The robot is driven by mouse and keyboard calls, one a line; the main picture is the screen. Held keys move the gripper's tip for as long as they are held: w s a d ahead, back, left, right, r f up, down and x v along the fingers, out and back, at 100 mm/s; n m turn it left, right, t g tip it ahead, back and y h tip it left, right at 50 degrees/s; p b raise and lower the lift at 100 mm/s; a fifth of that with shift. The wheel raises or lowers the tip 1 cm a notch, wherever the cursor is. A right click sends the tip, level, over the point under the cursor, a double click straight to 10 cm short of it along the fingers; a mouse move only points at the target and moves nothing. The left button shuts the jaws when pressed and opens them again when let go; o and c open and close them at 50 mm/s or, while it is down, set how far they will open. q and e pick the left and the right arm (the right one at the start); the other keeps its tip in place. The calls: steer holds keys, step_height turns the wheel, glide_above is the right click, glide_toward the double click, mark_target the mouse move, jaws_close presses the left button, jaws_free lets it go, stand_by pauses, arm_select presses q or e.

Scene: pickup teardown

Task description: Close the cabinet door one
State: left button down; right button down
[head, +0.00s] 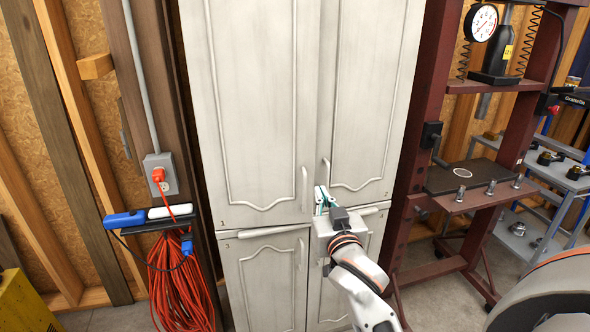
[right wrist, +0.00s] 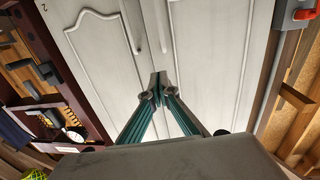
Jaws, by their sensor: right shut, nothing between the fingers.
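Cabinet door one (head: 262,110) is the tall upper left door of a whitewashed cabinet, marked 1 at its lower left corner. It looks nearly flush with the cabinet front; a small gap cannot be ruled out. Its bar handle (head: 305,190) is at its lower right edge. My right gripper (head: 321,194) is at the seam beside this handle, with its fingers shut and empty. In the right wrist view the shut fingertips (right wrist: 156,93) point at the seam, with door one (right wrist: 212,50) on the right. Whether they touch it cannot be told. My left gripper is out of view.
Door two (head: 372,90) is right of door one, with lower doors (head: 265,280) beneath. An orange cord (head: 180,280) hangs from a small shelf at the left. A red press frame (head: 425,130) stands close on the right.

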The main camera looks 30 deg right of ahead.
steer(key=r, duration=0.1)
steer(key=p, duration=0.1)
glide_toward(309, 159)
steer(key=x, duration=0.7)
steer(key=shift+s, duration=0.1)
stand_by(0.3)
